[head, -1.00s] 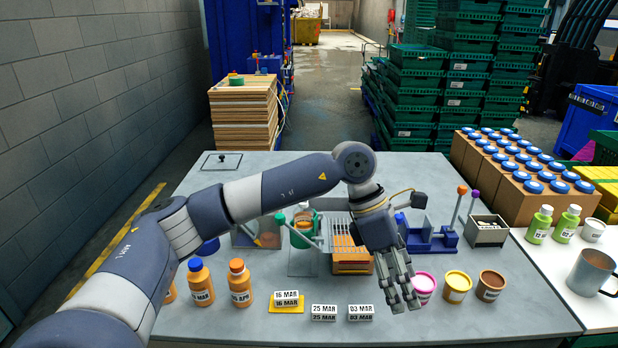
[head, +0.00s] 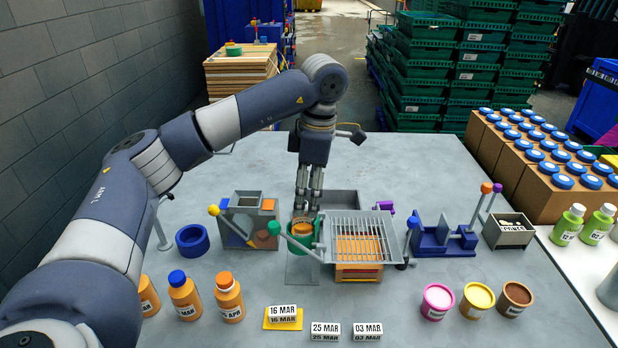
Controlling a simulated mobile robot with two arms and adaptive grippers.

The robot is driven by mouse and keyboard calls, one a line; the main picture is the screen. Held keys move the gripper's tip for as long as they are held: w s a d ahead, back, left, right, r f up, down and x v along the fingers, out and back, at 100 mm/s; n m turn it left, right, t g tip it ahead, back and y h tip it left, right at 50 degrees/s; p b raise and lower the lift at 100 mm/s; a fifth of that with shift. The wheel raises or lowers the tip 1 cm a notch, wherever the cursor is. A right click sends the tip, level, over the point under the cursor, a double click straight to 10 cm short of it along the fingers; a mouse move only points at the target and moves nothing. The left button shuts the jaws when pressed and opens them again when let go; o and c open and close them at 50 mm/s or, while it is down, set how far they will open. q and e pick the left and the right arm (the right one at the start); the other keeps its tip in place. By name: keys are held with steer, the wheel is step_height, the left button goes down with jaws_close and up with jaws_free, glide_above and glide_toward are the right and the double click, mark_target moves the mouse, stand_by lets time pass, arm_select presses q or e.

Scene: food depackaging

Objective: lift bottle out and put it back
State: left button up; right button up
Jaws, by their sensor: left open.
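My left gripper (head: 307,208) points straight down over a green cup-like holder (head: 291,246) in the middle of the table. Its fingers are open and reach to the back rim of the holder. An orange round thing (head: 303,228), probably the bottle's top, shows inside the holder, just below and in front of the fingertips. The rest of it is hidden by the holder wall. I cannot tell whether the fingers touch it. My right gripper is not in view.
A wire grid (head: 357,228) over an orange-filled box stands right of the holder. A grey box with levers (head: 250,222) stands left. Orange bottles (head: 185,295), date blocks (head: 325,331) and open tubs (head: 438,302) line the front. A blue fixture (head: 441,237) stands right.

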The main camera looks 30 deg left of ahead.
mark_target(303, 217)
arm_select(q)
steer(key=f, duration=0.2)
steer(key=a+f+p, duration=0.1)
steer(key=shift+f, duration=0.4)
step_height(303, 217, down, 4)
steer(key=shift+a+r+p, duration=0.1)
steer(key=shift+p, duration=0.25)
steer(key=shift+c, duration=0.3)
steer(key=c, duration=1.2)
steer(key=shift+a, duration=0.1)
steer(key=shift+c, duration=0.2)
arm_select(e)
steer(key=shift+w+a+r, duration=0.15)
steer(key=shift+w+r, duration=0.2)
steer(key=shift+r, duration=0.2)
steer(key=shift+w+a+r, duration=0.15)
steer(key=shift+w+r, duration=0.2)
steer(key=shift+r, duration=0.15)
arm_select(q)
steer(key=shift+a, duration=0.1)
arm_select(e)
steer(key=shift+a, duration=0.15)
